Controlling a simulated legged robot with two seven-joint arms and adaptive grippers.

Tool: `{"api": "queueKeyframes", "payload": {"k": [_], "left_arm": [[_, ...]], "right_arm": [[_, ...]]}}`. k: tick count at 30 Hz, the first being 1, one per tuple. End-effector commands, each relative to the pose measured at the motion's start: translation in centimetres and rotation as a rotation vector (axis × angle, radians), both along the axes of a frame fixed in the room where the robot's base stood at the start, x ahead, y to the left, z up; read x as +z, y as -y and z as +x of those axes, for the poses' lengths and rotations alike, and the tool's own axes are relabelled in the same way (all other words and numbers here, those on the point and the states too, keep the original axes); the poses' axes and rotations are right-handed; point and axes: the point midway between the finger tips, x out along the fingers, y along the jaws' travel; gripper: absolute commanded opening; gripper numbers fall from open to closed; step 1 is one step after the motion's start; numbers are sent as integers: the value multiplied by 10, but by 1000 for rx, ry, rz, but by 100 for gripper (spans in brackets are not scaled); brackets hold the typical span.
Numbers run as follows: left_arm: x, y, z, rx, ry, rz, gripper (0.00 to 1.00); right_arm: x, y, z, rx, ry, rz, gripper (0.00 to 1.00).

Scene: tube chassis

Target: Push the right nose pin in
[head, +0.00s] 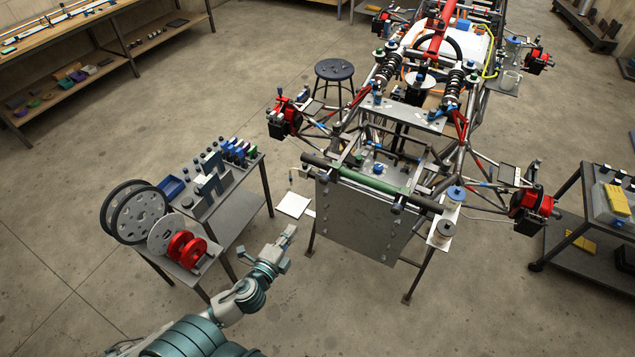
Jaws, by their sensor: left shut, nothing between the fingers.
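The tube chassis (465,160) stands with its nose toward me, right of the picture's middle. Across its nose runs a bar (370,180) with dark ends and a green middle, above a grey front panel (360,222). Small dark fittings sit near both ends of the bar; the right nose pin is too small to tell apart from them. My left gripper (289,232) is shut and empty, low and left of the front panel in the picture, apart from the chassis. My right gripper is out of view.
A white sheet (293,205) shows beyond my left gripper. A stool (334,72) stands behind. A cart (570,225) stands at the right. Floor between is bare.

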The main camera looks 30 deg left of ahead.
Motion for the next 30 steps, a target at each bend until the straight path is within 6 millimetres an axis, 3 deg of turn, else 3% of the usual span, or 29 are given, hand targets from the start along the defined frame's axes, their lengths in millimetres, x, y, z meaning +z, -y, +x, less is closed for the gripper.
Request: {"api": "queueKeyframes", "payload": {"k": [1,3,6,13,24,30], "left_arm": [[30,9,-4,-28,45,27,0],[54,16,-9,-50,87,52,0],[69,21,-10,-65,117,67,0],[68,21,13,-66,125,72,0],[74,23,91,-63,121,69,0],[71,23,118,-64,118,68,0]], "right_arm": [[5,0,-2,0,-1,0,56],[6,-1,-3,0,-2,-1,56],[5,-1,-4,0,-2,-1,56],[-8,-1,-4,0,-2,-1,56],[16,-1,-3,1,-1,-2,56],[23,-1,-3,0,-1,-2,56]]}}
